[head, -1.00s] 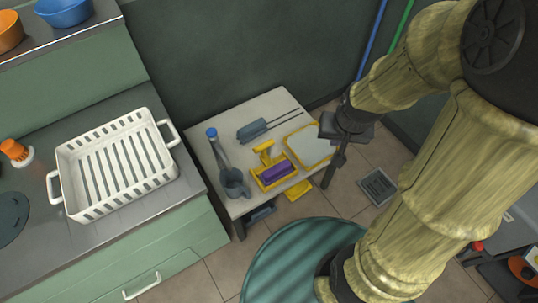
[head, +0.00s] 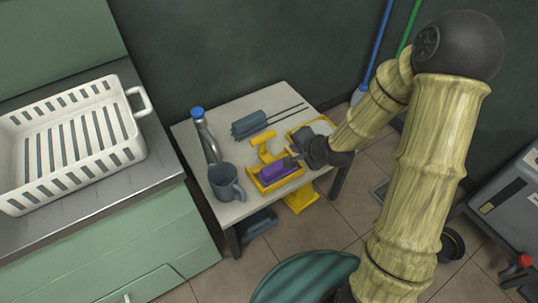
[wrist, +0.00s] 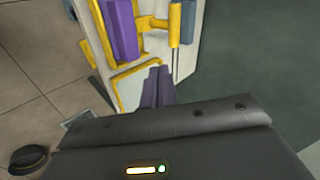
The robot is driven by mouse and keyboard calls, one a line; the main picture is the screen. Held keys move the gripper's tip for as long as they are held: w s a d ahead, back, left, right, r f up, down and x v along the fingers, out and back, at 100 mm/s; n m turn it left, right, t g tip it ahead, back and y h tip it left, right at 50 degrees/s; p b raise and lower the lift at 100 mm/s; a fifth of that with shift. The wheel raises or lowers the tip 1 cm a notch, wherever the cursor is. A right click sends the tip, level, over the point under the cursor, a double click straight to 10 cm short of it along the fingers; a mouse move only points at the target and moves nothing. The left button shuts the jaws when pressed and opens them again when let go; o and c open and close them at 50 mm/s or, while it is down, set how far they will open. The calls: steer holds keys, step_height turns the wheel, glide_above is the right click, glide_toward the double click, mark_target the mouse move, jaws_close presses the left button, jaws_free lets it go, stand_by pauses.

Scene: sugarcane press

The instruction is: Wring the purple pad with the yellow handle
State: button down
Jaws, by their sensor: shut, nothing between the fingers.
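The purple pad (head: 278,171) lies in a yellow press frame (head: 263,187) on a small light-topped table (head: 220,208). The yellow handle (head: 264,141) stands up at the frame's back side. In the wrist view the pad (wrist: 122,30) is at the upper left and the handle (wrist: 174,25) is to its right. My gripper (head: 293,159) is shut and empty, close to the right end of the pad in the head view. In the wrist view its fingertips (wrist: 158,72) are over the yellow-rimmed tray, short of the pad. I cannot tell their height.
A yellow-rimmed tray (wrist: 130,92) lies beside the press, partly hidden by my gripper. A white basket (head: 70,140) stands on the left counter.

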steer(key=f+b, duration=0.1)
steer(key=w+a+f+m, duration=0.1)
steer(key=f, duration=0.1)
steer(key=f+m+y+b, duration=0.1)
steer(key=shift+w+a+f+t+b, duration=0.25)
steer(key=shift+w+a+t+b, duration=0.05)
steer(key=shift+a+t, duration=0.1)
steer(key=b, duration=0.4)
glide_toward(265, 141)
step_height(265, 141, down, 3)
steer(key=w+a, duration=0.1)
steer(key=w+a+f+b, duration=0.1)
steer(key=w, duration=0.1)
steer(key=shift+w+a, duration=0.35)
steer(key=shift+w, duration=0.15)
